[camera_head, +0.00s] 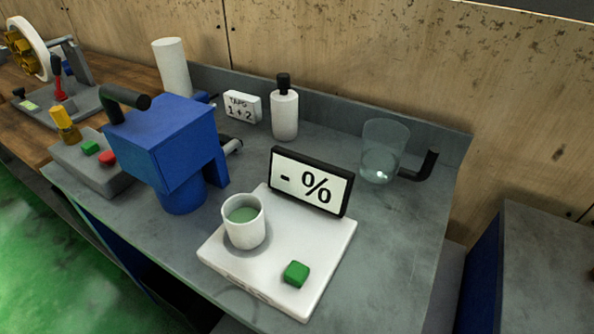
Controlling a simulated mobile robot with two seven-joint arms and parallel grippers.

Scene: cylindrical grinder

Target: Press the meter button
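The meter is a white slab (262,279) on the grey bench, with a black-framed display (311,182) at its back edge reading "- %". The green meter button (297,273) is raised on the slab's front right area, and nothing touches it. A white cup (244,222) with green liquid stands upright on the slab's left part. Neither of my grippers shows in the head view.
A blue machine (160,140) stands left of the meter, beside a grey control box (88,165) with green and red buttons. A white bottle (285,112), a "TAPS 1+2" sign (242,106) and a clear beaker (382,150) stand behind. The bench right of the meter is clear.

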